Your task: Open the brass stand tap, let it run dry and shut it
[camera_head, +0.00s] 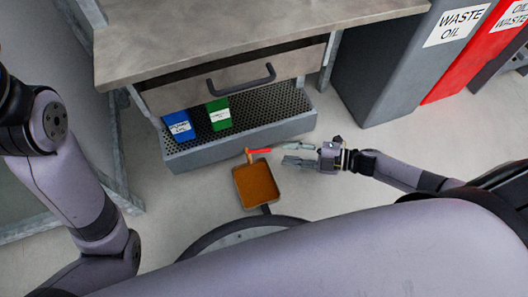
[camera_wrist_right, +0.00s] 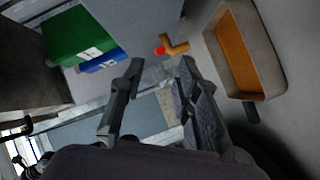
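The brass stand tap (camera_head: 249,157) stands at the front edge of the metal stand under the bench, above the tray. Its red lever (camera_head: 261,151) points right, towards my right gripper. In the right wrist view the brass tap (camera_wrist_right: 179,46) shows ahead of the fingers, with the red lever (camera_wrist_right: 160,50) seen nearly end-on. My right gripper (camera_head: 287,153) is open and empty, just right of the lever and apart from it; its fingers also show spread in the wrist view (camera_wrist_right: 160,72). I cannot see whether anything flows. My left gripper is out of view.
A tray (camera_head: 257,184) with an orange-brown inside sits below the tap. Blue (camera_head: 178,126) and green (camera_head: 219,114) packs stand on the perforated shelf (camera_head: 270,104). A drawer handle (camera_head: 240,80) juts out above. Grey (camera_head: 385,75) and red (camera_head: 475,58) waste bins stand right. Floor right of the tray is clear.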

